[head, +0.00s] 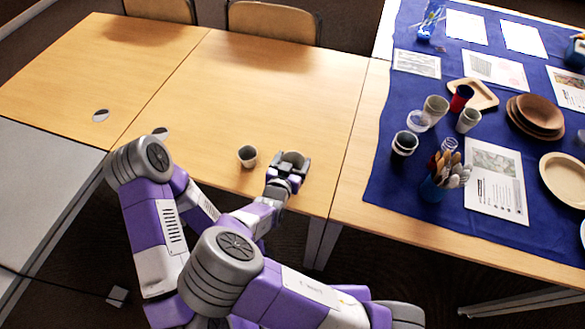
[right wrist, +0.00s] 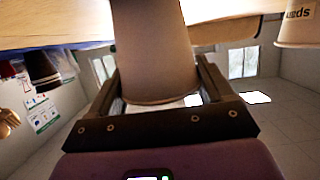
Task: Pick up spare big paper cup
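A paper cup (head: 294,157) is at the wooden table's near side, at my right gripper (head: 288,172). In the right wrist view the large brown cup (right wrist: 158,55) fills the space between the two dark fingers (right wrist: 160,72) of that gripper. The fingers flank the cup closely, but I cannot tell whether both press on it. I cannot tell whether the cup is lifted. A second paper cup (head: 247,155) stands just left of the gripper; part of a cup with printed letters (right wrist: 296,25) shows at the wrist view's upper right. My left gripper is not in view.
A blue cloth (head: 385,165) on the right carries several cups, a holder of utensils (head: 433,188), brown bowls (head: 535,115) and printed sheets. The wooden table (head: 215,100) is largely clear beyond the cups. Two chairs (head: 272,22) stand at its far edge.

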